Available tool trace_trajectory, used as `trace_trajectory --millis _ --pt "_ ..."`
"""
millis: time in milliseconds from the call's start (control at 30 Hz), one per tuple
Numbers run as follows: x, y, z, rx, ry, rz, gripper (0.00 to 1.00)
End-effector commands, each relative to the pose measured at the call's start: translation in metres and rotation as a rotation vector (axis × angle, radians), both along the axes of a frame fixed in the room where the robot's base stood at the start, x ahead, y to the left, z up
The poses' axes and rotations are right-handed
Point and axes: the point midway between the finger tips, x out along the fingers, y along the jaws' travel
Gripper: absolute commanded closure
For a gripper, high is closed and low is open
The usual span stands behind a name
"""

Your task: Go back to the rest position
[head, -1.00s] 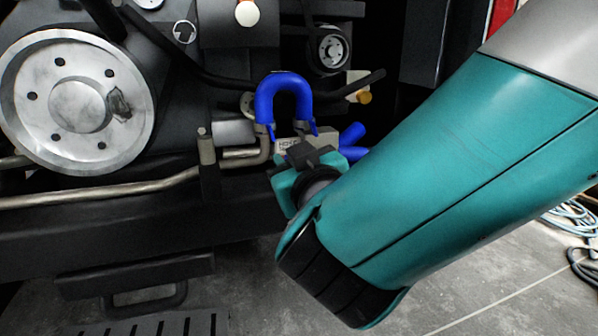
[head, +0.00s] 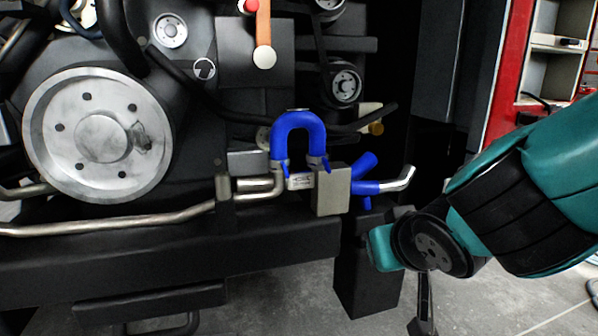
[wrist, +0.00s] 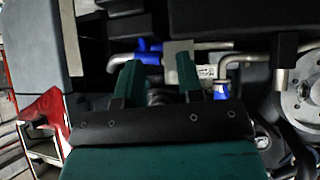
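My gripper (wrist: 157,68) shows in the wrist view with its two teal fingers apart and nothing between them. In the head view my wrist (head: 430,245) is at the lower right, right of and below the blue hose parts; the fingers cannot be made out there. A blue U-shaped hose (head: 298,128) stands upright on the engine, its ends at metal pipe fittings. A blue branched hose piece (head: 366,186) sits right of a grey block (head: 333,190). Blue hose (wrist: 150,50) also shows beyond the fingers in the wrist view.
A large metal pulley (head: 98,135) and a black frame beam (head: 170,245) fill the left. A metal pipe (head: 110,224) runs along the beam. A red cabinet (head: 510,75) with shelves stands at the right rear. Concrete floor (head: 300,300) is open below.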

Motion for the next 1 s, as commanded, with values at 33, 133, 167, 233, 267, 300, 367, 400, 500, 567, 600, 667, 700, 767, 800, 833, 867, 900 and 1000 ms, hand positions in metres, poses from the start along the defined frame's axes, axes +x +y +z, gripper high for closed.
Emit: trace_trajectory --millis 33,133,167,233,267,300,367,400,500,567,600,667,700,767,800,833,867,900,1000 --pt "-0.016 -0.011 0.010 0.024 0.116 0.006 0.66" --pt "-0.059 -0.015 0.015 0.061 0.339 0.098 0.66" --pt "-0.072 -0.015 0.018 0.070 0.394 0.135 0.66" --pt "-0.101 -0.014 0.028 0.088 0.503 0.231 0.66" --pt "-0.113 -0.014 0.034 0.093 0.543 0.275 0.66" --pt "-0.129 -0.013 0.041 0.098 0.591 0.336 0.66" --pt "-0.152 -0.014 0.054 0.103 0.651 0.431 0.66" --pt "-0.168 -0.014 0.063 0.103 0.685 0.499 0.66" --pt "-0.178 -0.013 0.096 0.097 0.712 0.553 0.66" --pt "-0.178 -0.012 0.112 0.096 0.712 0.552 0.66" --pt "-0.178 -0.012 0.123 0.096 0.712 0.552 0.66" --pt "-0.178 -0.012 0.141 0.097 0.712 0.551 0.66" --pt "-0.178 -0.012 0.154 0.097 0.712 0.551 0.66" --pt "-0.178 -0.012 0.175 0.097 0.712 0.550 0.66" --pt "-0.178 -0.012 0.190 0.097 0.712 0.550 0.66" --pt "-0.178 -0.012 0.202 0.097 0.712 0.550 0.66" --pt "-0.178 -0.012 0.213 0.097 0.712 0.550 0.66" --pt "-0.178 -0.012 0.229 0.097 0.712 0.550 0.66" --pt "-0.178 -0.012 0.267 0.098 0.712 0.549 0.66"
